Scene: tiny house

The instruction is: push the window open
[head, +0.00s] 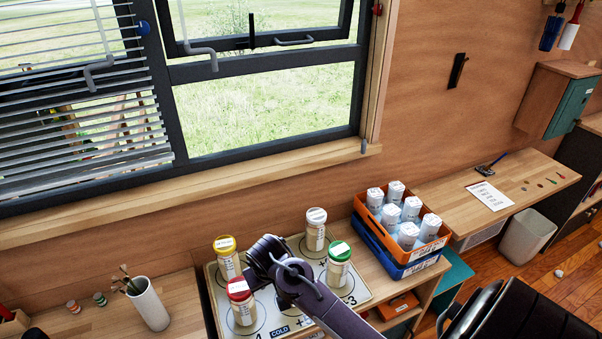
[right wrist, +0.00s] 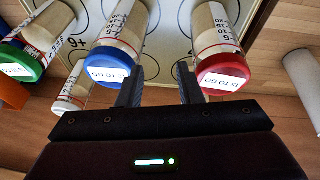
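The window's dark-framed upper right sash (head: 262,42) is at the top of the head view, its top cut off. A grey bar handle (head: 294,41) and a black upright piece (head: 252,30) are on its lower rail. I cannot tell whether the sash is ajar. My right gripper (right wrist: 160,92) is open and empty, well below the window over the jar board. Its fingers point between a blue-lidded jar (right wrist: 107,66) and a red-lidded jar (right wrist: 222,72). In the head view my right arm hides the fingers. My left gripper is not in view.
Blinds (head: 85,130) cover the left window. Several jars stand on the board (head: 355,290), including a green-lidded one (head: 338,265). An orange crate (head: 430,249) of white-lidded bottles is right of them. A white cup (head: 148,305) stands left.

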